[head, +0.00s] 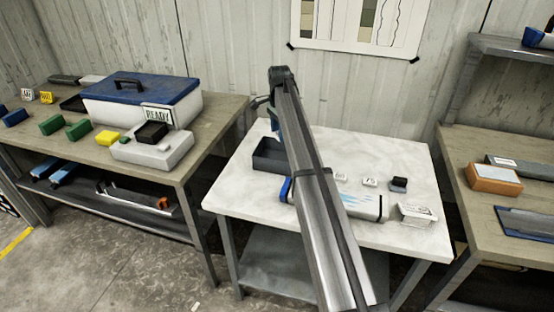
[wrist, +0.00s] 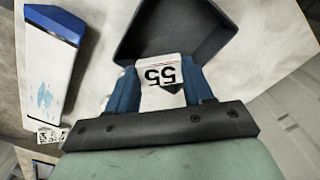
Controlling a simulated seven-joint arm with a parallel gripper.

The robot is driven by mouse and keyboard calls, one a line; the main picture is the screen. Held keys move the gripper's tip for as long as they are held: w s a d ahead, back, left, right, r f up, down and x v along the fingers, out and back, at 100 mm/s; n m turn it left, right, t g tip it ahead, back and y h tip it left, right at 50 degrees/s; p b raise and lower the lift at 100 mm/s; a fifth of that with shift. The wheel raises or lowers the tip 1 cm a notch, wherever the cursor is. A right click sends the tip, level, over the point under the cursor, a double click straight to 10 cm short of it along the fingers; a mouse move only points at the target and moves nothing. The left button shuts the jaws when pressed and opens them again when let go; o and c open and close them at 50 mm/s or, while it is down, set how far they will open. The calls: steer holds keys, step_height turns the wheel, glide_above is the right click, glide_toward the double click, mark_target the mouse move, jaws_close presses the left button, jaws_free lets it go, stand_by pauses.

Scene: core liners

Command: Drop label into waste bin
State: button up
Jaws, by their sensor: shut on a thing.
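In the wrist view, my gripper (wrist: 160,90) is shut on a small white label (wrist: 158,72) printed with "55", held between its two blue fingers. Beyond the fingers is a dark open-topped bin (wrist: 205,35), and the label overlaps its near part in the picture. I cannot tell how high the label is above it. In the head view, the dark bin (head: 267,158) stands at the left of the white table (head: 235,195). There my arm hides part of the bin and most of my gripper, with the label not visible.
A white liner with a blue end cap (head: 286,190) lies across the table; it also shows in the wrist view (wrist: 48,75). Small label blocks (head: 370,182) and a white box (head: 416,214) sit at the right. A blue-lidded case (head: 140,98) stands on the left bench.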

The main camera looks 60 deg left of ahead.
steer(key=shift+f, duration=2.95)
steer(key=o, duration=1.4)
steer(key=shift+c, duration=0.2)
steer(key=shift+r, duration=0.15)
step_height(320, 180, up, 14)
steer(key=shift+f, duration=0.25)
